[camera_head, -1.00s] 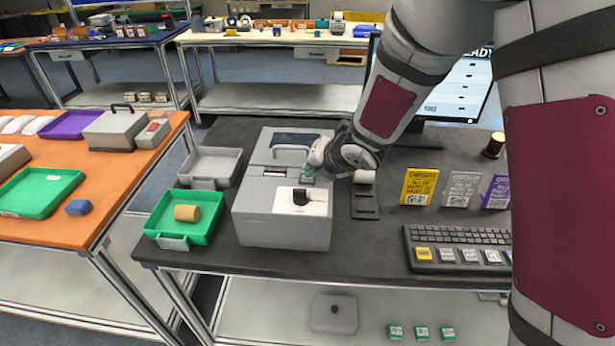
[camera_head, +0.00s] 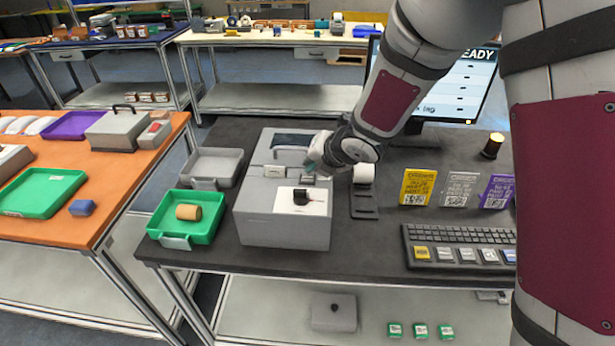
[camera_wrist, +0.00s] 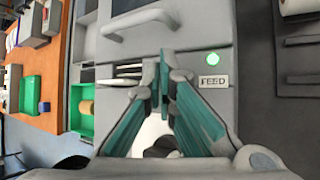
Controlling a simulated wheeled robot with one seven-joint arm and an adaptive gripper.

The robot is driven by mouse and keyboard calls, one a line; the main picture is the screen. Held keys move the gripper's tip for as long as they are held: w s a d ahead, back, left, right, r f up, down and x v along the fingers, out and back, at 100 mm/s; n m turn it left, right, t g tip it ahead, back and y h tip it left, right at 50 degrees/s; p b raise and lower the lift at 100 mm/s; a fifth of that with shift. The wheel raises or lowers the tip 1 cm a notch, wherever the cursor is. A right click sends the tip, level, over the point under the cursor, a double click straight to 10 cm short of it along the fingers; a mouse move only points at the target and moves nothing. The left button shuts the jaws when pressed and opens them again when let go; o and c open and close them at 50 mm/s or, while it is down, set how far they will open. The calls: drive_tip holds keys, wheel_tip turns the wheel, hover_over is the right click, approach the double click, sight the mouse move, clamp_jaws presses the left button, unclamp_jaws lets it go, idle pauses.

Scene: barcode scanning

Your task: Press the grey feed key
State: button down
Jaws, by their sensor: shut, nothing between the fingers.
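The grey printer (camera_head: 285,220) stands on the dark table in the head view. In the wrist view its top shows a FEED label (camera_wrist: 213,81) with a round lit green lamp (camera_wrist: 212,58) just above it. My gripper (camera_wrist: 165,56) is shut and empty, its teal fingertips over the printer top, left of the lamp and label. In the head view my gripper (camera_head: 309,170) is over the right part of the printer top. I cannot make out the grey feed key itself; the fingers may hide it. Contact with the top cannot be told.
A handle (camera_wrist: 140,22) rises from the printer top beside the fingers. A green tray (camera_head: 168,232) with a tan roll (camera_head: 187,212) stands left of the printer. A white roll (camera_head: 364,173), cards and a keyboard (camera_head: 460,234) are to the right.

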sight(312, 176)
drive_tip(key=shift+r+p, duration=1.75)
drive_tip(key=shift+r, duration=0.75)
drive_tip(key=shift+d+r, duration=0.1)
drive_tip(key=shift+r, duration=0.05)
drive_tip(key=s+d+r+m+t+h, duration=0.1)
drive_tip(key=s+d+r+m+h, duration=0.3)
drive_tip(key=d+r+m, duration=0.45)
drive_tip(key=s+d+r+m+h, duration=0.2)
drive_tip(key=s+d+r+m, duration=0.45)
drive_tip(key=d+m, duration=0.2)
drive_tip(key=s+d+r+m+g, duration=0.1)
drive_tip(key=s+d+m, duration=0.1)
drive_tip(key=s+m, duration=0.6)
drive_tip(key=s+d+r+m+g, duration=0.1)
drive_tip(key=s+m, duration=0.7)
drive_tip(key=s, duration=0.8)
drive_tip(key=shift+s+d+m+g+y, duration=0.2)
drive_tip(key=shift+d+m+g+y, duration=0.2)
drive_tip(key=shift+d+g, duration=0.1)
